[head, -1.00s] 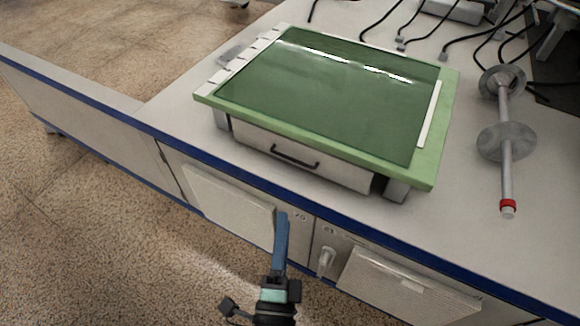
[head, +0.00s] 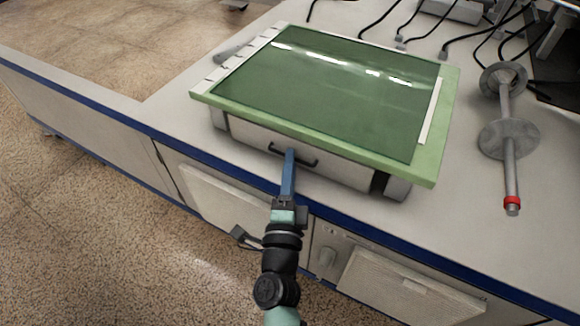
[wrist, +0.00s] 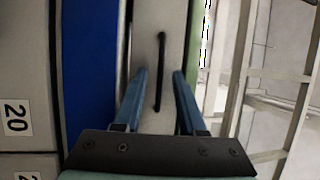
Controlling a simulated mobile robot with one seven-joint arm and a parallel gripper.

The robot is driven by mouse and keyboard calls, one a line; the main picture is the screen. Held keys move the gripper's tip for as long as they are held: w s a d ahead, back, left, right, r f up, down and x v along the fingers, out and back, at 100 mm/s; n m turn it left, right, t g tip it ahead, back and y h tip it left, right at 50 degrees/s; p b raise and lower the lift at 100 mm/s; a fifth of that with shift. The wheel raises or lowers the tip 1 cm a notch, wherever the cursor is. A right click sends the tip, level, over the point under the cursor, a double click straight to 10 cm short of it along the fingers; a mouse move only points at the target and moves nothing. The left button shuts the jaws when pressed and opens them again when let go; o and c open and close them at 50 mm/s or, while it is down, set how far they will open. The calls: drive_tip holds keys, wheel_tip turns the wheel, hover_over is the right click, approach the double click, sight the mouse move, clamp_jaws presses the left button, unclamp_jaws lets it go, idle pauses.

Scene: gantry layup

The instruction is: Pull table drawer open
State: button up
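The table drawer (head: 340,171) has a pale front and sits shut under a green-topped table unit (head: 437,165) on the bench. Its dark bar handle (head: 308,160) is on the drawer front. My gripper (head: 290,152) points at the handle, with its blue fingertips at it in the head view. In the wrist view the two blue fingers of my gripper (wrist: 158,75) are apart, and the handle (wrist: 160,70) lies between them. I cannot tell whether the fingers touch it.
The bench top (head: 455,215) has a blue front edge (head: 345,220). A grey rod with discs (head: 508,150) lies at the right, and black cables (head: 470,38) run at the back. Cabinet doors are below the edge.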

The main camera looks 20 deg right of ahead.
clamp_jaws()
idle(1.4)
